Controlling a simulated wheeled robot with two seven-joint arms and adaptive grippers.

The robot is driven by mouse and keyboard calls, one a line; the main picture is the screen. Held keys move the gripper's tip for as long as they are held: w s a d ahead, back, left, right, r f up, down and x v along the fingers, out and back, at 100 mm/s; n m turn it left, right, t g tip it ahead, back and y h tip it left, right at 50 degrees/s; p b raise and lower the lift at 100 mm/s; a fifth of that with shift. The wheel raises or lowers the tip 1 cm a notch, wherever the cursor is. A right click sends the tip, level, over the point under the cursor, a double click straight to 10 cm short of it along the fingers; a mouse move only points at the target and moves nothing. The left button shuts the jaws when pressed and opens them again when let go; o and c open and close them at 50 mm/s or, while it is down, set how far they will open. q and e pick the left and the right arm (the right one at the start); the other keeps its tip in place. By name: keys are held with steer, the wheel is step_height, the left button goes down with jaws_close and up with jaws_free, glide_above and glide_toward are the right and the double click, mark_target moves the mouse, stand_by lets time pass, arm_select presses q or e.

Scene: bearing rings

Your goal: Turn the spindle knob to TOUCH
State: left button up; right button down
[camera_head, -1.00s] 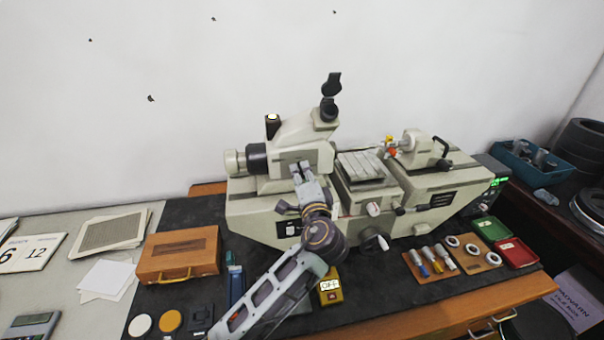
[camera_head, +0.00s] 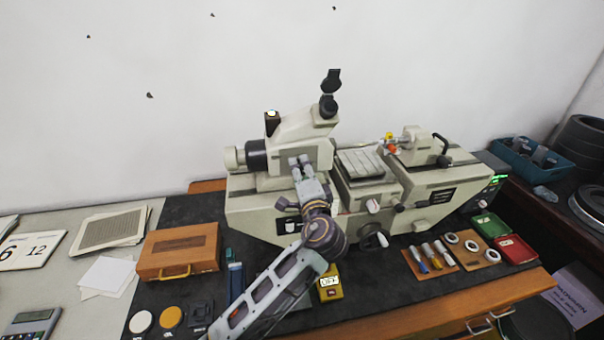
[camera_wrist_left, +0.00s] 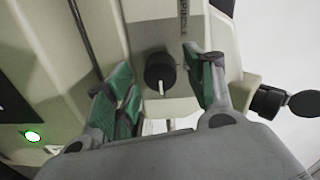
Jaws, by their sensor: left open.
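The spindle knob (camera_wrist_left: 159,69) is a round black knob in the left wrist view, on a pale face below a strip lettered SPINDLE (camera_wrist_left: 184,18). Its white pointer line is at the lower side, pointing down in that view. My left gripper (camera_wrist_left: 163,72) is open, with one green-padded finger on each side of the knob. I see a gap between the knob and each finger; depth is hard to judge. In the head view the left gripper (camera_head: 300,161) is at the front of the pale measuring machine (camera_head: 262,212), and the knob is hidden there. My right gripper is not in view.
A yellow box marked OFF (camera_head: 330,284) stands on the black mat below my left forearm. A wooden case (camera_head: 178,251) is at left. Ring and plug gauges sit on a wooden board (camera_head: 443,268) at right. The eyepiece (camera_head: 328,106) rises above the gripper.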

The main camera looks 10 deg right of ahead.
arm_select(q)
steer(key=s, duration=1.2)
steer(key=shift+r, duration=0.15)
stand_by(0.5)
